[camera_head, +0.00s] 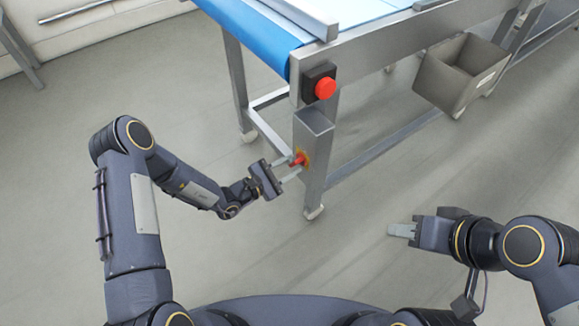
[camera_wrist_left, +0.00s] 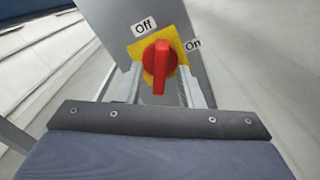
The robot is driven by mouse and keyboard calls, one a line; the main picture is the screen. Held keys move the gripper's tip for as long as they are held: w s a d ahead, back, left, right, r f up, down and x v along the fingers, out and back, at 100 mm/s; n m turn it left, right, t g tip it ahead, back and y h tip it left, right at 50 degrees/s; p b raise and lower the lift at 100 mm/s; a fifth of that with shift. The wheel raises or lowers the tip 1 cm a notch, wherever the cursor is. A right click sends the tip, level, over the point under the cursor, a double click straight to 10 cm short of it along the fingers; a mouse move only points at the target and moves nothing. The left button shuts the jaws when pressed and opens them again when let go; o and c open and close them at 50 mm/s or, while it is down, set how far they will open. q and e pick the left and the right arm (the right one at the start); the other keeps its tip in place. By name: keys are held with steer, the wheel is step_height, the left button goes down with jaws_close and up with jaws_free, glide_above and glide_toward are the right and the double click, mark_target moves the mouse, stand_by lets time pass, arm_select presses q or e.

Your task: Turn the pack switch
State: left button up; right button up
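The pack switch is a red knob (camera_head: 298,159) on a yellow plate, on a grey metal box (camera_head: 314,123) at the conveyor's near leg. In the left wrist view the red knob (camera_wrist_left: 160,66) has a handle standing nearly upright in the picture. Its top end points between the "Off" label (camera_wrist_left: 145,25) and the "On" label (camera_wrist_left: 193,45), nearer "Off". My left gripper (camera_wrist_left: 160,88) is open, with one finger on each side of the knob; gaps show beside the handle. My right gripper (camera_head: 402,230) is away from the switch, low over the floor; its finger gap is unclear.
A red push button (camera_head: 325,88) on a black base sits above the switch box. The conveyor with its blue belt (camera_head: 250,28) stands behind. A grey bin (camera_head: 447,82) hangs at the conveyor's right side. The floor around the switch is clear.

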arm_select(q)
steer(key=shift+w+d, duration=0.15)
steer(key=shift+d, duration=0.1)
jaws_close()
steer(key=shift+n, duration=0.3)
steer(key=n+p, duration=0.1)
steer(key=n, duration=0.2)
steer(key=shift+n+p, duration=0.45)
steer(key=shift+n, duration=0.75)
